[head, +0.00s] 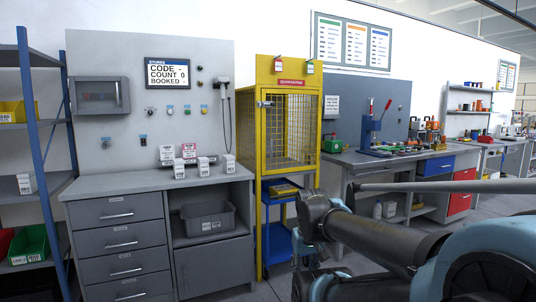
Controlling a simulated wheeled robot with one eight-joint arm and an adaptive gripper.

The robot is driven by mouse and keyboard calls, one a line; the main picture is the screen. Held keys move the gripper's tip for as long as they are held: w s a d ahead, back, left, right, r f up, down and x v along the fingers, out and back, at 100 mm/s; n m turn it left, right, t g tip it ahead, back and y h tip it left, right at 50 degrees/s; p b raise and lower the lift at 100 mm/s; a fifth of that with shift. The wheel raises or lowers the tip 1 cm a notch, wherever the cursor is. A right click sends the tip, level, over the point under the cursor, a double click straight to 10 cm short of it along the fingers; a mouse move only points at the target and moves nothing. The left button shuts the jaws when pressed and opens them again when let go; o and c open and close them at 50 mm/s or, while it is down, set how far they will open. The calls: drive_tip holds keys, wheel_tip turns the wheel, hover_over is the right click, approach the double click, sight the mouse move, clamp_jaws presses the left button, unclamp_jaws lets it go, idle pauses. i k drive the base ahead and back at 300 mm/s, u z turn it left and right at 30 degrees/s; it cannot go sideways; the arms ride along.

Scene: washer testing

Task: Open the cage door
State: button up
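The yellow cage (248,150) stands in the middle of the head view, right of the grey workbench, with a red "QUARANTINE" sign (291,82) near its top. Its front mesh door (293,130) looks shut. A small grey latch or handle (265,104) sits at the door's upper left edge. My dark arm with light blue joints fills the lower right and lies in front of the space right of the cage. My gripper cannot be made out in this view.
A blue cart (280,245) with a yellow item stands at the cage's lower part. The grey workbench (150,182) with drawers and small boxes is at left. A second bench (390,160) with a press (372,130) is at right.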

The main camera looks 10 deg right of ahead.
sight(320, 100)
drive_tip(key=i, duration=1)
